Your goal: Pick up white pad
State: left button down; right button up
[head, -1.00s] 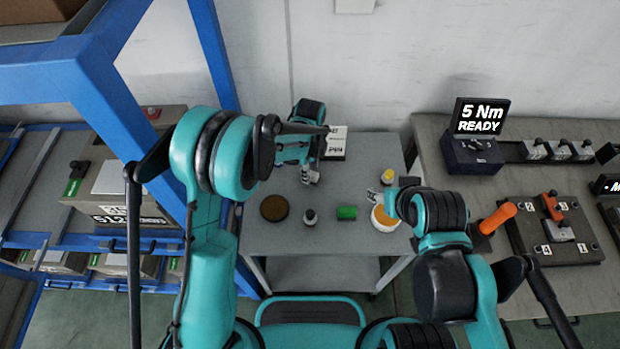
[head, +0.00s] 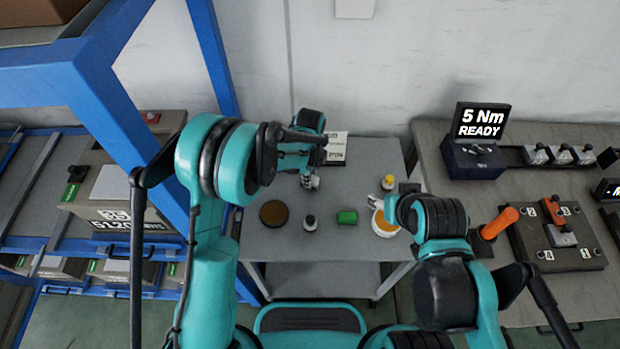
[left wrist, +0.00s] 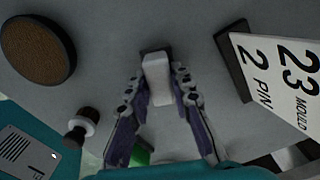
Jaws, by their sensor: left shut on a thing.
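The white pad (left wrist: 156,78) is a small pale block, seen in the left wrist view between the fingers of my left gripper (left wrist: 160,92). The gripper is shut on it from both sides, close over the grey cart top. A dark piece (left wrist: 155,52) shows just behind the pad. In the head view my left gripper (head: 311,181) is at the cart's back middle, and the pad cannot be made out there. My right gripper (head: 378,199) is beside the orange-filled dish (head: 386,226); its fingers are too small to judge.
On the cart top (head: 290,245) stand a brown round pad (head: 273,213), a small dark bottle (head: 310,223), a green block (head: 347,217), a yellow-capped bottle (head: 388,183) and a sign (head: 337,147). A blue rack (head: 115,90) stands left, a workbench (head: 470,195) right.

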pick_arm(q)
notch_tip(320, 180, up, 4)
jog(key=shift+r+p, duration=0.1)
jog(key=shift+p, duration=0.75)
jog(key=s+d+r+p, duration=0.2)
jog(key=s+d+r, duration=0.4)
jog(key=d, duration=0.4)
jog(key=shift+r+p, duration=0.2)
jog(key=shift+p, duration=0.2)
